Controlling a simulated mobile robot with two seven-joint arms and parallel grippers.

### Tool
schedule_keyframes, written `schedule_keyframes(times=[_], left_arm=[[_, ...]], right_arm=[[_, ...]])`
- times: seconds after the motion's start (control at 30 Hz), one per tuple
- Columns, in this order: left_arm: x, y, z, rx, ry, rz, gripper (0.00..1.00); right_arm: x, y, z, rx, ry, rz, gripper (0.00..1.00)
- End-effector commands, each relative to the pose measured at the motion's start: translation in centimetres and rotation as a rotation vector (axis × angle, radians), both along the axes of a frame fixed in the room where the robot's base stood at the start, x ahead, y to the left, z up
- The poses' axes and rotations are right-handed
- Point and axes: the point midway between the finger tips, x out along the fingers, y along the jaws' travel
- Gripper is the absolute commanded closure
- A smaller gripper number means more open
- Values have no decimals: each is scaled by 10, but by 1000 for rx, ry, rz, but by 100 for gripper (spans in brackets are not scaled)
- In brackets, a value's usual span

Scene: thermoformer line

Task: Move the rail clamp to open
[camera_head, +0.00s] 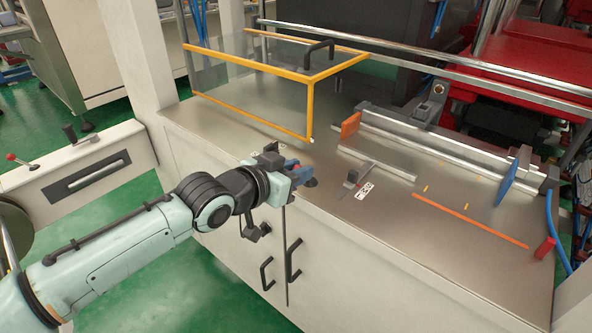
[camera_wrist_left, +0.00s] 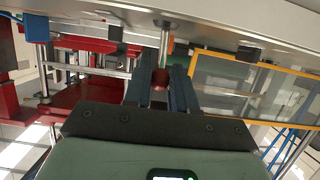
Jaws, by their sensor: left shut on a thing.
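My left gripper (camera_head: 297,169) reaches over the front edge of the metal bench in the head view. Its two dark blue fingers are shut on a small red knob, which shows between them in the left wrist view (camera_wrist_left: 159,80). A bright metal rod (camera_wrist_left: 165,45) runs from the knob toward the bench. This looks like the lever of the rail clamp; the gripper hides most of it in the head view. The clamp's exact lever angle cannot be told. My right gripper is not in view.
A yellow-framed clear guard (camera_head: 310,105) stands behind the gripper. Bare bench lies between.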

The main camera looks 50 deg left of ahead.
Motion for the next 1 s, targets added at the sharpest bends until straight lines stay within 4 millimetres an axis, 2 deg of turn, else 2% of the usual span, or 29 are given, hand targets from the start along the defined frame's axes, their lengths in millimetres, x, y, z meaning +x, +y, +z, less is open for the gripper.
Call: schedule_keyframes(times=[0.03,0.07,0.1,0.47,0.57,1.0], left_arm=[[0,0,1,1,-5,0,65],[0,0,1,1,-4,1,55],[0,0,1,1,-4,1,53],[-6,-1,3,1,-2,1,53],[-18,-3,8,1,-4,2,53],[-104,-24,39,1,-6,1,53]], right_arm=[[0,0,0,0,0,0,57],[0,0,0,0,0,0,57],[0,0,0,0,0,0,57],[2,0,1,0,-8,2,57],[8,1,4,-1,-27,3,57],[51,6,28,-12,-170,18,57]])
